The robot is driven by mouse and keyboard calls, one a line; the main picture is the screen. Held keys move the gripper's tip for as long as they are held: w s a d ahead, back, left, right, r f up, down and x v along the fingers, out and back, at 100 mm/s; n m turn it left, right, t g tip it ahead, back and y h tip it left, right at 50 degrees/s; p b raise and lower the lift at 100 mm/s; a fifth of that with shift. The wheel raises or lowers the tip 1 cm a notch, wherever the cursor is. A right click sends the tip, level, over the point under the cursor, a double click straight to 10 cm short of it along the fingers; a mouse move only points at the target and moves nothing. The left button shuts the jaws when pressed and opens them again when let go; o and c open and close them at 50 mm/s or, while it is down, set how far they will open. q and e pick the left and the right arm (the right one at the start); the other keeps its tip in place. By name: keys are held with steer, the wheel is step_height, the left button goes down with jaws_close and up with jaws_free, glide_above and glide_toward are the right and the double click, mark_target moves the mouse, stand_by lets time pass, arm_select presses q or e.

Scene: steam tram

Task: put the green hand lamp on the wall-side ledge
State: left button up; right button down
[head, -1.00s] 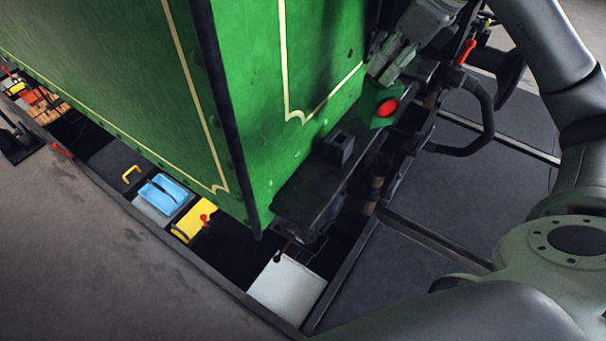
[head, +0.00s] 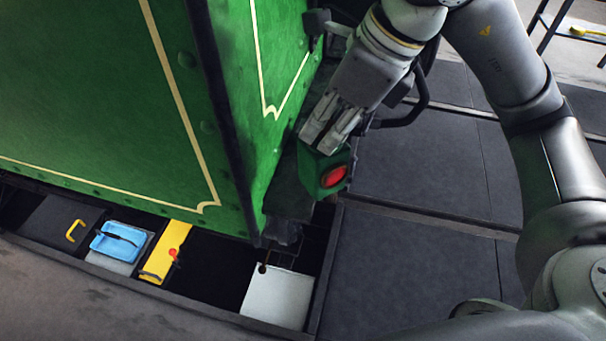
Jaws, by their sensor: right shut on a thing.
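The green hand lamp (head: 313,171) with a round red lens is at the end of my right arm, beside the tram's end. My right gripper (head: 328,138) is shut on the top of the lamp. The lamp appears in front of the dark step at the tram's end; I cannot tell whether it touches it. My left gripper is not in view. I cannot make out for sure which surface is the wall-side ledge.
The green tram body (head: 90,80) fills the upper left. Below it is a trough with a yellow handle (head: 75,231), blue tray (head: 118,241), yellow panel (head: 163,259) and white plate (head: 277,297). Dark floor panels (head: 415,270) lie clear at right.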

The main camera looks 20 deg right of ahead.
steer(key=shift+w+d+f+p, duration=0.1)
steer(key=shift+w+f+p, duration=0.15)
steer(key=shift+w, duration=0.4)
steer(key=shift+w+d+f+p, duration=0.1)
steer(key=shift+w+f, duration=0.2)
steer(key=shift+w, duration=0.3)
arm_select(q)
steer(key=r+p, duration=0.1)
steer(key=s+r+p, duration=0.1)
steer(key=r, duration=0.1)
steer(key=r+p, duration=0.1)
steer(key=p, duration=0.1)
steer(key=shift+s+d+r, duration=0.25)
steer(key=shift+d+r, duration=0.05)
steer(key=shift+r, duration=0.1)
arm_select(e)
steer(key=w+f, duration=1.1)
steer(key=shift+d+f, duration=0.15)
steer(key=shift+f, duration=0.25)
steer(key=shift+w, duration=0.1)
steer(key=shift+f, duration=0.15)
steer(key=c, duration=1.6)
jaws_free()
steer(key=shift+f, duration=0.1)
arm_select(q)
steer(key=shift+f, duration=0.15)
arm_select(e)
steer(key=o, duration=0.4)
